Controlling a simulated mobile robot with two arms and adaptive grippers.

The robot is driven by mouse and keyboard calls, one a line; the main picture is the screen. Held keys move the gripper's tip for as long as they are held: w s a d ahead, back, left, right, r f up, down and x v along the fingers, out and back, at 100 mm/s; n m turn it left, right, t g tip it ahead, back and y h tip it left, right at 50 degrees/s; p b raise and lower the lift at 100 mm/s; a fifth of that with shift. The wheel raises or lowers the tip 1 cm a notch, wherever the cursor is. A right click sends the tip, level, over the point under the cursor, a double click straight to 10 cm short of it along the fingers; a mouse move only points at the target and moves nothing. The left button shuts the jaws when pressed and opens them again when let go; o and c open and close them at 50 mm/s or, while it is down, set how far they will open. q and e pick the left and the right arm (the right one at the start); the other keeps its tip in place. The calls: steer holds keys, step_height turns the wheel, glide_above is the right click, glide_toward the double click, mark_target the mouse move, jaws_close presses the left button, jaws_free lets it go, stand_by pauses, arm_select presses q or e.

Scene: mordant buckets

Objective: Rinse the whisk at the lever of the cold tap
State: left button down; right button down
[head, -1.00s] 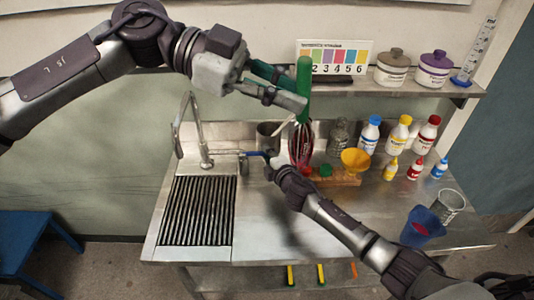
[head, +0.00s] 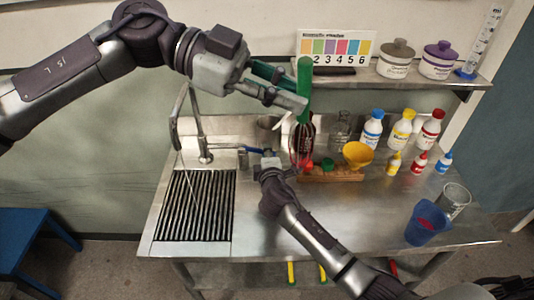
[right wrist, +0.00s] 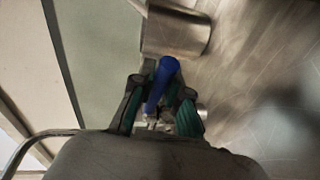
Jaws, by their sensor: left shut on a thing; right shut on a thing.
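My left gripper (head: 290,97) is shut on the green handle of the whisk (head: 304,75). The whisk hangs upright, its dark and red wire end (head: 302,142) in front of the back of the counter. The cold tap (head: 203,140) has a curved steel spout, with a thin pale line like water below it over the ribbed drainer (head: 195,205). My right gripper (head: 268,160) is shut on the blue lever (head: 250,149) beside the tap. In the right wrist view the blue lever (right wrist: 161,84) sits between the fingers of my right gripper (right wrist: 160,105). The whisk is well right of the spout.
A steel cup (head: 267,123) stands behind the lever. A yellow funnel (head: 358,154) and a wooden block (head: 335,174) are right of the whisk. Several bottles, a blue cup (head: 427,223) and a clear beaker (head: 453,201) stand further right. The shelf holds two lidded jars.

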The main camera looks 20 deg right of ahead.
steer(key=m+h+b, duration=0.1)
steer(key=s+a+m+g+h+b, duration=0.1)
steer(key=m+h+b, duration=0.1)
steer(key=shift+s+a+f+h, duration=0.25)
steer(key=shift+f+h, duration=0.05)
steer(key=shift+f, duration=0.05)
steer(key=shift+s+a+r+m+g+h+b, duration=0.1)
steer(key=shift+s+a+m+g+h+b, duration=0.05)
steer(key=shift+m+g+h+b, duration=0.35)
steer(key=shift+s+a+r+m+g+h+b, duration=0.1)
steer(key=shift+s+a+m+g+h+b, duration=0.15)
steer(key=shift+h+b, duration=0.3)
steer(key=shift+d, duration=0.1)
steer(key=c, duration=1.1)
jaws_free()
steer(key=shift+r, duration=0.1)
steer(key=shift+c, duration=0.2)
steer(key=shift+w+r, duration=0.1)
